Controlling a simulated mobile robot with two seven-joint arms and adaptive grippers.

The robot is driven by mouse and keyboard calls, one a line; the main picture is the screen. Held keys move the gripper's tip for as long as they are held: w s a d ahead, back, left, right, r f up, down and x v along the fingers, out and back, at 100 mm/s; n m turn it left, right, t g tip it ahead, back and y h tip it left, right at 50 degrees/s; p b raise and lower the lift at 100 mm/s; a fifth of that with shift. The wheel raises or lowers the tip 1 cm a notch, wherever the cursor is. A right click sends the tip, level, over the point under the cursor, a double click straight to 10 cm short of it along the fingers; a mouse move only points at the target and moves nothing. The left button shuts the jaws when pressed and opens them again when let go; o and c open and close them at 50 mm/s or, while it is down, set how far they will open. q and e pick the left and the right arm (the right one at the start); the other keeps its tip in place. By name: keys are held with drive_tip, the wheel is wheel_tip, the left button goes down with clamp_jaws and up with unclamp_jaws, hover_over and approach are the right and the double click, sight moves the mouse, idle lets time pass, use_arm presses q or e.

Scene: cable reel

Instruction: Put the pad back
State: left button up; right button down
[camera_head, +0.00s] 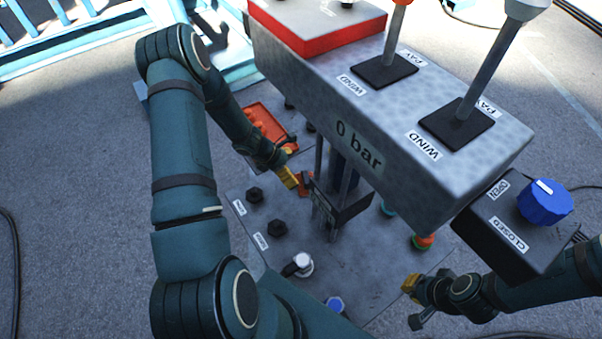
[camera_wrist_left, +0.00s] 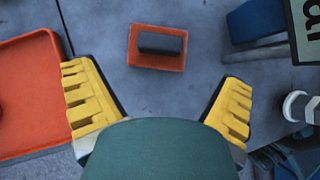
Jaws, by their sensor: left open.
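My right gripper (camera_head: 413,301) is low at the right, open and empty.
A grey console (camera_head: 300,75) with two levers and a "0 bar" label overhangs the plate. Black knobs (camera_head: 277,228) and a valve box with a blue knob (camera_head: 544,202) are nearby.

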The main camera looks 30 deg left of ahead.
use_arm(q)
drive_tip(key=v, duration=0.4)
drive_tip(key=shift+s+r+p, duration=0.1)
drive_tip(key=shift+p, duration=0.2)
idle(0.3)
